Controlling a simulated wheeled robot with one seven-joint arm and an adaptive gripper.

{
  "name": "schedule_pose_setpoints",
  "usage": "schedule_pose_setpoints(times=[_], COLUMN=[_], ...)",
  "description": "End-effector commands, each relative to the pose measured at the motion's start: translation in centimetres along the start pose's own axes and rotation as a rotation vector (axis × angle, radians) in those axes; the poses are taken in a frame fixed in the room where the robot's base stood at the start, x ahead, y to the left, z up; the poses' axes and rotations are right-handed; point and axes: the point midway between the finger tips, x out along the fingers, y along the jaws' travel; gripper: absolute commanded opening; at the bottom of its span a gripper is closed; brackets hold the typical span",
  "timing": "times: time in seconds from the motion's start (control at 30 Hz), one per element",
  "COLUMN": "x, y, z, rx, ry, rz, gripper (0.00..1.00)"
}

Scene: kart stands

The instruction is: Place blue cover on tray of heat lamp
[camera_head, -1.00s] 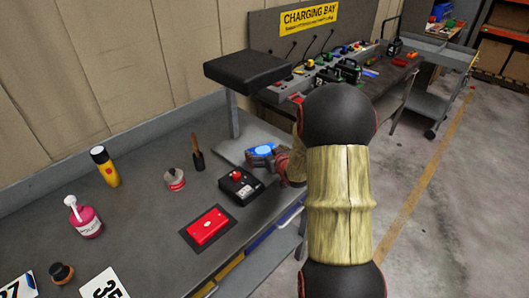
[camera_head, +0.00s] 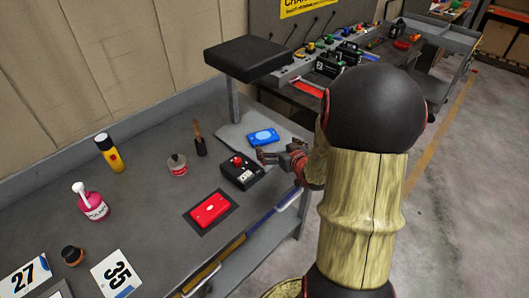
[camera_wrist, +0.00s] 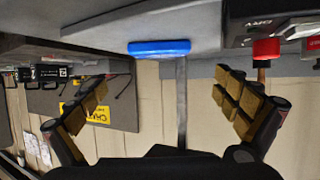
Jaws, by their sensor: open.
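The blue cover (camera_head: 262,137) lies flat on the light grey tray (camera_head: 231,137) of the heat lamp, under the lamp's black head (camera_head: 248,59). In the wrist view, the blue cover (camera_wrist: 159,48) shows edge-on, beside the lamp's post (camera_wrist: 182,100). My gripper (camera_head: 272,158) is open and empty, just to the front right of the cover and apart from it. In the wrist view, its two fingers (camera_wrist: 165,112) are spread wide with nothing between them.
A black box with a red button (camera_head: 241,171) stands just left of my gripper. A red cover (camera_head: 210,210) lies on a dark mat nearer the front. A brush, a small jar, a pink bottle and a yellow bottle (camera_head: 109,152) stand further left. The bench middle is clear.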

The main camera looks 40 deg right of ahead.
Motion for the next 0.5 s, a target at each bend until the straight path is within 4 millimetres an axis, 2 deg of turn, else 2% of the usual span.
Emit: schedule_pose_setpoints(times=[0.17, 0.27, 0.37, 0.5], x=[-1.3, -3.5, -6.8, -13.2], y=[-2.8, -5.8, -9.3, -14.7], z=[-3.3, -5.6, -7.2, -7.7], rx=[-0.07, -0.113, -0.138, -0.152], ry=[-0.065, -0.139, -0.218, -0.34], rz=[0.034, 0.06, 0.069, 0.034], gripper=[1.0, 1.0, 1.0, 1.0])
